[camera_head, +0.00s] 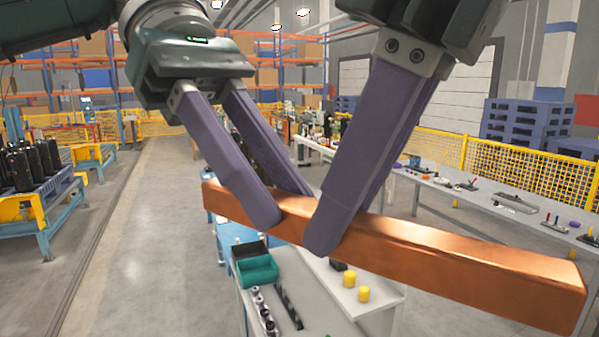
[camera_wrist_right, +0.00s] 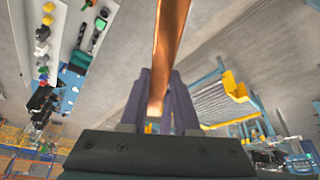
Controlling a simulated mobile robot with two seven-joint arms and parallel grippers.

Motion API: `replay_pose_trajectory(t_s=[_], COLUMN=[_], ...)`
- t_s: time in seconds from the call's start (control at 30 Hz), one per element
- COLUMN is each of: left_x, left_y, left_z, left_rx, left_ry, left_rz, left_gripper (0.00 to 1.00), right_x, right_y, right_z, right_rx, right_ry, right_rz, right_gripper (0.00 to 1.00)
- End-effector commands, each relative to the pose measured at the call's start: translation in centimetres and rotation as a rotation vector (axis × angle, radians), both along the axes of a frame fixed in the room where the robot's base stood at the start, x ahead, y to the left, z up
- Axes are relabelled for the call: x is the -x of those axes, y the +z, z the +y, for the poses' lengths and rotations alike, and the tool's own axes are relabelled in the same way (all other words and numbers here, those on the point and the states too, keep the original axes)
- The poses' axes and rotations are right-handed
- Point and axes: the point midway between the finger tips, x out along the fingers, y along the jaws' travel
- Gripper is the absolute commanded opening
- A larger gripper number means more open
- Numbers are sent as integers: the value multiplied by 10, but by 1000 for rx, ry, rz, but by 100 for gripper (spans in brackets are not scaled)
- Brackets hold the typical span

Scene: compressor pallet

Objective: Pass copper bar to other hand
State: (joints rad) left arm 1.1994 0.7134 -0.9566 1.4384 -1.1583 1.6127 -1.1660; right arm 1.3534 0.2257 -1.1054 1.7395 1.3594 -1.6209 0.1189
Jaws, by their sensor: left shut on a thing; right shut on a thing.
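The copper bar (camera_head: 450,262) is a long, square-edged orange bar held in the air, slanting down to the right in the head view. My left gripper (camera_head: 285,205) is shut on the bar near its left end. My right gripper (camera_head: 335,230) is shut on it just right of the left gripper's fingers, close beside them. Most of the bar sticks out to the right of both grippers. In the right wrist view the copper bar (camera_wrist_right: 171,45) runs up from between the right gripper's fingers (camera_wrist_right: 160,100). The far sides of the fingers are partly hidden.
Below the bar is a white workbench (camera_head: 325,300) with a green bin (camera_head: 257,270) and yellow cylinders (camera_head: 350,279). A long table (camera_head: 480,205) with tools stands at the right, before a yellow fence (camera_head: 540,180). The floor (camera_head: 150,230) at the left is clear.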

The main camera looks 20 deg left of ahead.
Motion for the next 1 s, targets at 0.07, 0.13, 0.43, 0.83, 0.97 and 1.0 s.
replay_pose_trajectory(t_s=[0.07,0.13,0.43,0.83,0.97,1.0], left_x=[-3,-3,-3,-1,-1,-1], left_y=[1,1,2,1,1,1], left_z=[-1,-1,-1,-1,-1,-1], left_rx=[3,3,6,5,4,4], left_ry=[8,8,8,4,4,4], left_rz=[-9,-9,-10,-5,-4,-4], left_gripper=[0,0,0,0,0,0], right_x=[5,5,5,3,2,2], right_y=[1,1,1,0,3,6], right_z=[4,4,4,2,1,-1], right_rx=[-8,-8,-9,-4,-4,-4], right_ry=[20,20,21,9,7,6], right_rz=[6,6,6,5,4,3], right_gripper=[0,0,38,65,65,65])
